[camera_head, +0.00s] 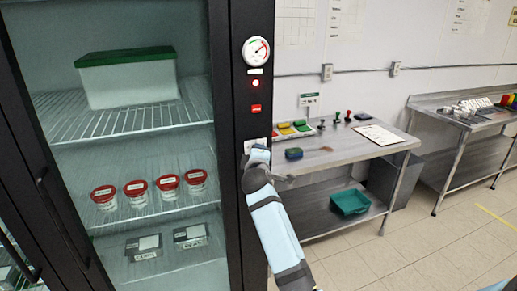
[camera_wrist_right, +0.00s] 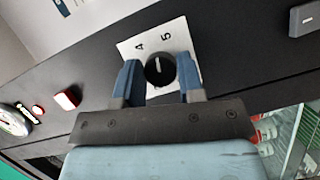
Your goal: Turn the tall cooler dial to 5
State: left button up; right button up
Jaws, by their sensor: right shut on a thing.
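The tall cooler (camera_head: 228,190) stands at the left of the head view, with a black frame and glass door. Its dial (camera_wrist_right: 160,70) is a round black knob on a white plate (camera_wrist_right: 136,48) printed with 4 and 5, seen in the right wrist view. In the head view the plate (camera_head: 250,144) shows just above my gripper, which hides the knob. My right gripper (camera_wrist_right: 158,80) is shut on the dial, one blue finger on each side. A pale mark shows on the knob's face; I cannot tell exactly which number it points at. My left gripper is out of view.
Above the dial on the frame are a round gauge (camera_head: 256,51), a red lamp (camera_head: 255,83) and a red switch (camera_head: 256,109). A steel table (camera_head: 340,150) stands to the right, with a green bin (camera_head: 349,202) on its lower shelf. The floor at right is clear.

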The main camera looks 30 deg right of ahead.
pick_arm(q)
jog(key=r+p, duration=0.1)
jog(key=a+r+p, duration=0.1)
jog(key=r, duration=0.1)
jog(key=shift+p, duration=0.35)
pick_arm(e)
jog(key=m+g+y, duration=0.1)
jog(key=m, duration=0.1)
jog(key=shift+r+m, duration=0.1)
jog(key=shift+m, duration=0.2)
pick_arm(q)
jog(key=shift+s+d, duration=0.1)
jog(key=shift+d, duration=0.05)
pick_arm(e)
jog(key=shift+y, duration=0.3)
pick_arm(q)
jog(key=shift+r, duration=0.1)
pick_arm(e)
jog(key=o, duration=0.9)
